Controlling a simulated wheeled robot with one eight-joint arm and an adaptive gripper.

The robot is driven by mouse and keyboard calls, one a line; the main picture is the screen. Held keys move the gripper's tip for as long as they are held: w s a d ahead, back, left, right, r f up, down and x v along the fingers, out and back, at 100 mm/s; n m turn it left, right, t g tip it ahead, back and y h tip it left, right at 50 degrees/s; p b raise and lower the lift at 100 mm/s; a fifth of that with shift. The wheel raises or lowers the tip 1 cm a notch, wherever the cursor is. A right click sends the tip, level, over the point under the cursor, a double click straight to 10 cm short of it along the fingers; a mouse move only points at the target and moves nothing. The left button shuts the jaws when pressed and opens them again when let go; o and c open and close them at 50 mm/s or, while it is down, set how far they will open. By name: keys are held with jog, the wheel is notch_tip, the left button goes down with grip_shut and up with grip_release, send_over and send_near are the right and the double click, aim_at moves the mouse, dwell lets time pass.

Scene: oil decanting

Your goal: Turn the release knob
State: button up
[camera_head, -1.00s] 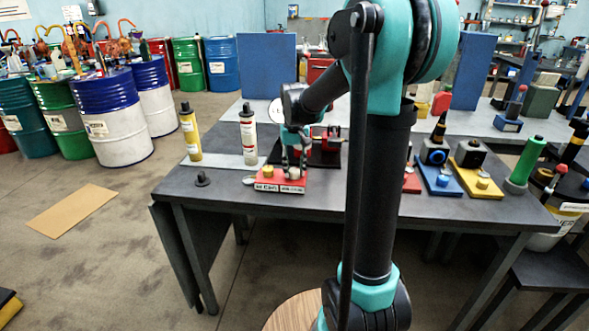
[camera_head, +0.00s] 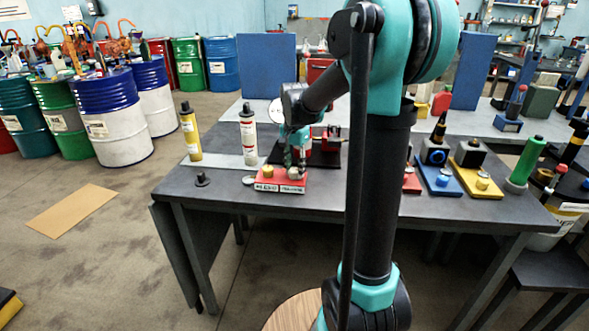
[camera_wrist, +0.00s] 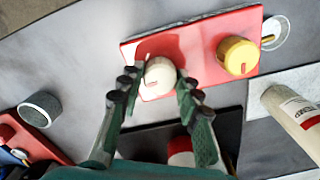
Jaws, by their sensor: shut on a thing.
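A cream round knob (camera_wrist: 158,77) with a red mark sits on a red base plate (camera_wrist: 195,50). My gripper (camera_wrist: 153,84) is shut on this knob, with one finger on each side of it. A yellow knob (camera_wrist: 238,55) stands beside it on the same plate, apart from the fingers. In the head view, the red plate (camera_head: 268,187) lies near the table's front left, with the yellow knob (camera_head: 267,171) to the left of my gripper (camera_head: 295,171). The plate's front labels are too small to read surely.
A white cartridge (camera_head: 249,138) and a yellow cartridge (camera_head: 190,135) stand on a pale strip to the left. Blue (camera_head: 437,178) and yellow (camera_head: 477,180) plates with knobs lie to the right.

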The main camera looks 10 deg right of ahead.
aim_at(295, 170)
jog(key=shift+m, duration=0.6)
jog(key=o, duration=1.1)
jog(key=shift+o, duration=0.2)
notch_tip(295, 170, up, 12)
